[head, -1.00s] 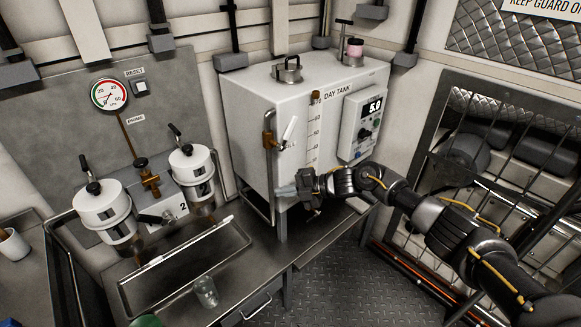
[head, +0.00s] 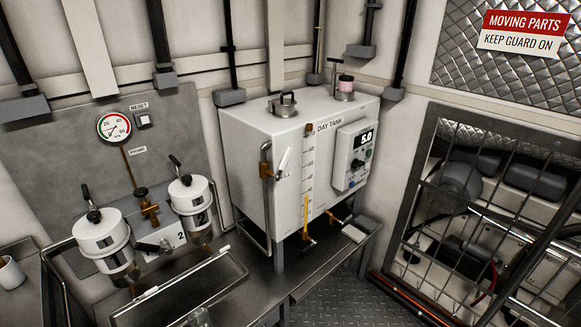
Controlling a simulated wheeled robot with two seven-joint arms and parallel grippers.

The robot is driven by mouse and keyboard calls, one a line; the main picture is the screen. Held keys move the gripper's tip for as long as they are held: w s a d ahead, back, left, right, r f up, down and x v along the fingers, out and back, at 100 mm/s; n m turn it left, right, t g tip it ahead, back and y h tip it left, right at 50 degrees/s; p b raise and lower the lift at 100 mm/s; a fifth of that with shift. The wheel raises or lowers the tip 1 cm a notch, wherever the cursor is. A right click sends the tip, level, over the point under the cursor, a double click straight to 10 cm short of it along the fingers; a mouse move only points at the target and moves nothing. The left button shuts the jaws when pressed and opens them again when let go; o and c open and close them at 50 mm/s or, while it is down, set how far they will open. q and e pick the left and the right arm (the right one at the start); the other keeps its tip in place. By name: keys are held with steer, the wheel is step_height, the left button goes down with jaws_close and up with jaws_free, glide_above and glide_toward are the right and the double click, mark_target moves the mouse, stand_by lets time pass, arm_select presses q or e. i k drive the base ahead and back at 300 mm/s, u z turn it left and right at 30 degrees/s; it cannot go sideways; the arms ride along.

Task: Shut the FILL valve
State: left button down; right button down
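The white day tank (head: 255,150) stands in the middle of the head view. On its left corner is a brass valve (head: 266,170) on a pipe, with a white lever handle (head: 284,160) slanting up to the right. Neither of my grippers is in view.
A control box (head: 353,155) on the tank reads 5.0. Two white filter canisters (head: 101,232), a pressure gauge (head: 114,127) and a metal tray (head: 180,285) are at left. A barred guard (head: 480,215) encloses machinery at right. The space before the tank is clear.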

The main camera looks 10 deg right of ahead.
mark_target(282, 165)
steer(key=k, duration=0.65)
steer(key=u, duration=0.7)
steer(key=i, duration=1.45)
steer(key=z, duration=0.5)
